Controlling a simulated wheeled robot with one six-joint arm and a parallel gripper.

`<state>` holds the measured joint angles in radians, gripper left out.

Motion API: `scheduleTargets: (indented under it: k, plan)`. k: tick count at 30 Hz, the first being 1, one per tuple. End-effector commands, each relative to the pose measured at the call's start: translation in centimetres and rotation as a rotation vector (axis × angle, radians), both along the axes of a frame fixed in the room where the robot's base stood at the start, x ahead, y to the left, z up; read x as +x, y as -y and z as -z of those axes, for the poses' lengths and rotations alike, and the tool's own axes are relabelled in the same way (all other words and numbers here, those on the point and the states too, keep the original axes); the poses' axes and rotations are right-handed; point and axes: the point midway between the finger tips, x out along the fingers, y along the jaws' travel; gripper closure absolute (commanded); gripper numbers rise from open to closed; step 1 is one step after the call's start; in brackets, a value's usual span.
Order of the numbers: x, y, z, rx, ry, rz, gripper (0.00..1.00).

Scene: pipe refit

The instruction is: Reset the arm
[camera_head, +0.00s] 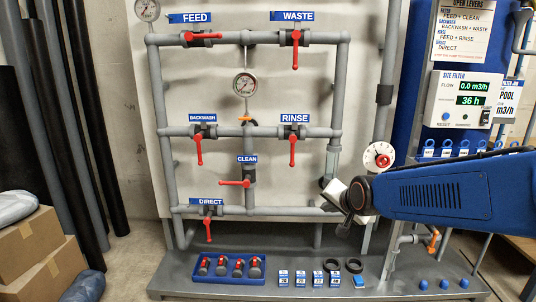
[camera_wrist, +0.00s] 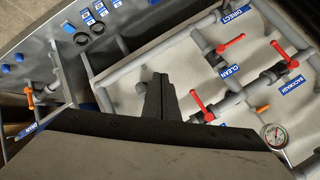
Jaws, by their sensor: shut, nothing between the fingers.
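My blue arm (camera_head: 435,188) reaches in from the right in the head view. Its wrist end (camera_head: 350,197) is in front of the pipe panel's lower right part, beside the clear pipe section. The fingers themselves are not clear in the head view. In the wrist view my gripper (camera_wrist: 161,82) is shut and empty, its dark fingers together in front of the panel. It appears apart from the valve levers. The FEED lever (camera_head: 201,37) and CLEAN lever (camera_head: 234,183) lie sideways. The WASTE (camera_head: 295,52), BACKWASH (camera_head: 198,152), RINSE (camera_head: 292,152) and DIRECT (camera_head: 208,230) levers hang down.
A blue tray (camera_head: 229,280) with several red-handled valves sits on the grey ledge, with small labelled blocks (camera_head: 300,279) and black rings (camera_head: 354,265) to its right. The SITE FILTER display (camera_head: 464,99) stands behind my arm. Cardboard boxes (camera_head: 38,255) are at the left.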

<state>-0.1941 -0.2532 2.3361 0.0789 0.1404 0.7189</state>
Motion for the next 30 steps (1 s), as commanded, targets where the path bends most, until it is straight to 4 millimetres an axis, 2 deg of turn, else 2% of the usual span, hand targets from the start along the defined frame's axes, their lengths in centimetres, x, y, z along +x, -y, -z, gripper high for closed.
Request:
scheduleTargets:
  k: [1,9,21,25,30]
  plan:
    - [-1.8,1.0,-0.2,-0.037,-0.017,-0.015,1.0]
    - [-11.4,5.2,0.8,-0.241,-0.142,-0.138,1.0]
    - [-26.2,9.7,3.7,-0.478,-0.339,-0.35,1.0]
    - [-29.5,10.4,4.5,-0.522,-0.385,-0.404,1.0]
    - [-31.5,10.8,5.1,-0.545,-0.416,-0.439,1.0]
